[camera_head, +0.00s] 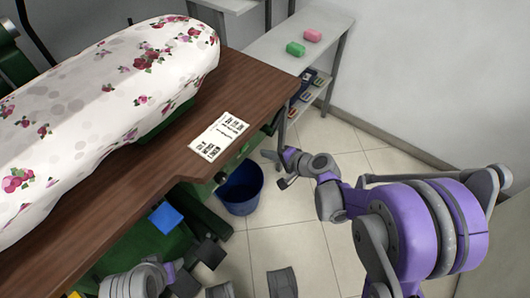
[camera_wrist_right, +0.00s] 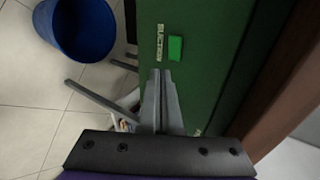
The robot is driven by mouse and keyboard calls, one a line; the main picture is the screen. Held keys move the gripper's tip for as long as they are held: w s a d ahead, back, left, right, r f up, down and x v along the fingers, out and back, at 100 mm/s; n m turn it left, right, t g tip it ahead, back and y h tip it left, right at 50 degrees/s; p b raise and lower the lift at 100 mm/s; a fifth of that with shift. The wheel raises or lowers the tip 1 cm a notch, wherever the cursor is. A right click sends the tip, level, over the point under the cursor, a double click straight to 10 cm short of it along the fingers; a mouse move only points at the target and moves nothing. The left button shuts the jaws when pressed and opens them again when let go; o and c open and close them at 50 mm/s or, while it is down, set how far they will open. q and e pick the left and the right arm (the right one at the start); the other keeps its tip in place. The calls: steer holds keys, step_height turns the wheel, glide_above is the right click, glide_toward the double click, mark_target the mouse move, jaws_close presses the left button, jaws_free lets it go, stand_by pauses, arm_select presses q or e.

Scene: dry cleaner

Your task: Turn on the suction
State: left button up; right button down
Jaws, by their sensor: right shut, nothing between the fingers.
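The suction control is a small bright green switch (camera_wrist_right: 175,48) on a dark green panel (camera_wrist_right: 205,70) in the right wrist view. A pale label reading roughly "SUCTION" sits just left of it. My right gripper (camera_wrist_right: 158,75) is shut and empty, its tips just below the switch in that picture; I cannot tell whether they touch the panel. In the head view my right gripper (camera_head: 270,156) is beside the ironing table's edge, and the switch is hidden under the tabletop. Part of my left arm shows at the bottom left; its fingers are unclear.
A brown tabletop (camera_head: 115,190) carries a flowered ironing board (camera_head: 110,80) and a printed sheet (camera_head: 218,136). A grey shelf (camera_head: 270,48) holds green and pink blocks. Tiled floor is clear at the right.

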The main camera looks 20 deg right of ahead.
steer(key=w+d+p+v, duration=0.1)
steer(key=v, duration=0.7)
steer(key=shift+d+r+p, duration=0.2)
steer(key=shift+r+p, duration=0.15)
steer(key=shift+p, duration=0.05)
